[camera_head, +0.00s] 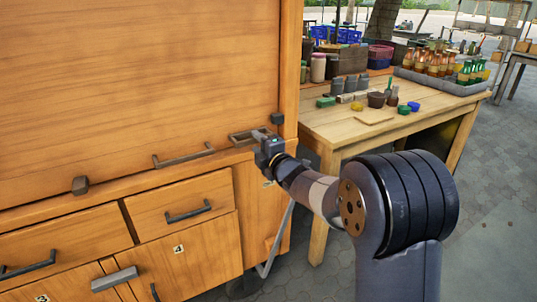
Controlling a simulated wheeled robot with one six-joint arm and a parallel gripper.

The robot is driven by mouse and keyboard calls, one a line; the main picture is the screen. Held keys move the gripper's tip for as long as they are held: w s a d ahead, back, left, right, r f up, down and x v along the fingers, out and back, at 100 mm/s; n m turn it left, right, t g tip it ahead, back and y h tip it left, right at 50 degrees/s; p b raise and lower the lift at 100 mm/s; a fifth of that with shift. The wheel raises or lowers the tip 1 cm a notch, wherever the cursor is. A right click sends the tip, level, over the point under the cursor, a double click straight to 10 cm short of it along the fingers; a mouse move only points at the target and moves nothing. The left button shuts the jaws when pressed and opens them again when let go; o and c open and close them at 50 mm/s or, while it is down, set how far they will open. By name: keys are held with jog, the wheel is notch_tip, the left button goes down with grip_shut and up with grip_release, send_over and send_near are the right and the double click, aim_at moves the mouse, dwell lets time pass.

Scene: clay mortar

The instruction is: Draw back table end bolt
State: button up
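A wooden cabinet (130,95) with a large upright panel fills the left. A small dark block-like fitting (277,118) sits at the panel's lower right corner, by the work table's end. A similar dark fitting (80,185) sits at the panel's lower edge further left. I cannot tell for certain which is the table end bolt. My gripper (262,147) is at the right end of the panel's lower edge, just below the right fitting, by a dark metal bracket (238,137). Its fingers are small and partly hidden, so I cannot see whether they grip anything.
A dark bar handle (183,158) is on the panel. Drawers with handles (188,214) are below; a grey handle (114,279) sticks out lower. A wooden work table (400,115) with jars, pots and a bottle tray (440,82) stands right. Paved floor (490,210) is open at the right.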

jog(key=v, duration=0.8)
jog(key=x, duration=1)
jog(key=shift+w+a, duration=0.2)
jog(key=shift+w, duration=0.1)
jog(key=shift+w+d+r+p, duration=0.15)
jog(key=shift+d+p, duration=0.05)
jog(key=shift+p, duration=0.25)
jog(key=shift+w+d, duration=0.15)
jog(key=shift+d, duration=0.15)
